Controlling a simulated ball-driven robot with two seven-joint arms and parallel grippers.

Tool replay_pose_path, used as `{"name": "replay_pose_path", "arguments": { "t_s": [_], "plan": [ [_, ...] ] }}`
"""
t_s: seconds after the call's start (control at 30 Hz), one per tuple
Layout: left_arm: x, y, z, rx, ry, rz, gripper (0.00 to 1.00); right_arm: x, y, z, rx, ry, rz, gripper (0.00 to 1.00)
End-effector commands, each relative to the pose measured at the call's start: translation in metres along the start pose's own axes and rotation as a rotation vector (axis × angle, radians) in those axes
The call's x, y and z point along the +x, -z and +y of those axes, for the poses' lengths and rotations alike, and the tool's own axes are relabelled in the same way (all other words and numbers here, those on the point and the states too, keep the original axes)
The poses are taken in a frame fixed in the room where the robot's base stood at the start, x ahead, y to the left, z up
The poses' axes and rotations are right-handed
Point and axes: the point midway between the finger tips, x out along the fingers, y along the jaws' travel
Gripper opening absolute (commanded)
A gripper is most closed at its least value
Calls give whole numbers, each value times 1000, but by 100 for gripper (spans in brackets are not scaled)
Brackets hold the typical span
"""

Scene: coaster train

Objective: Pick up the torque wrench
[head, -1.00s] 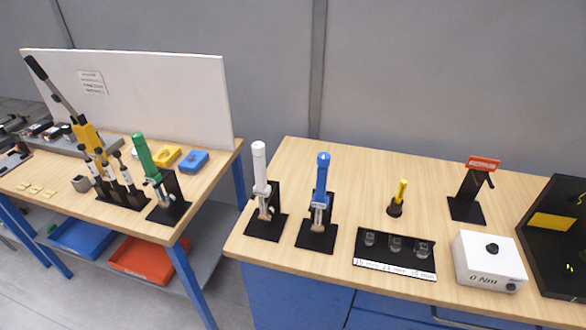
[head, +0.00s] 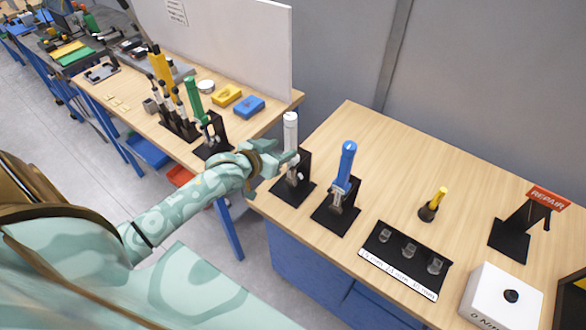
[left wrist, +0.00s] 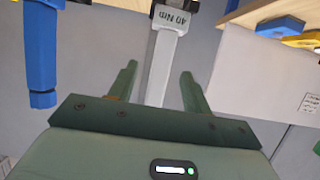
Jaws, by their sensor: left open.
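A torque wrench with a white-grey handle (head: 290,132) stands upright in a black holder at the left edge of the right-hand table. My left gripper (head: 286,158) is at this wrench, reaching in from the left. In the left wrist view, its two open fingers (left wrist: 158,82) lie on either side of the grey handle (left wrist: 160,65), which carries the marking "40 Nm"; I see a gap on both sides. A blue-handled wrench (head: 346,162) stands in a second black holder to the right; its blue handle also shows in the left wrist view (left wrist: 40,50). My right gripper is not in view.
A green-handled tool (head: 194,103) stands on the left table. A small yellow-handled tool (head: 437,199), a black tray of clear cubes (head: 398,262), a white box (head: 500,296) and a "REPAIR" stand (head: 515,230) are on the right table. Its back middle is clear.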

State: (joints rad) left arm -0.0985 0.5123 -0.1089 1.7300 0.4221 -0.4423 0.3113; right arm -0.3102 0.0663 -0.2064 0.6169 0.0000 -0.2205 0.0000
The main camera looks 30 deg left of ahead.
Motion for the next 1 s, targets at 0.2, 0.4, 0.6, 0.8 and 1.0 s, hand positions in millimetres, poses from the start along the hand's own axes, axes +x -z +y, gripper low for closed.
{"name": "replay_pose_path", "arguments": {
  "t_s": [0.2, 0.4, 0.6, 0.8, 1.0],
  "plan": [
    [24, 0, 0, -1, 0, 0, 49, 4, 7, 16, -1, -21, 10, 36],
    [53, 1, -2, 0, 1, 1, 49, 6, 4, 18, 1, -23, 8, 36],
    [75, -1, -2, 1, 1, -1, 49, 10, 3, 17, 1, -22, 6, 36],
    [76, 0, -2, 1, 1, -1, 49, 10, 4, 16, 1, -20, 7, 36],
    [75, 0, -2, 1, 1, -1, 0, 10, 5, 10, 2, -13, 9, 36]
  ]
}}
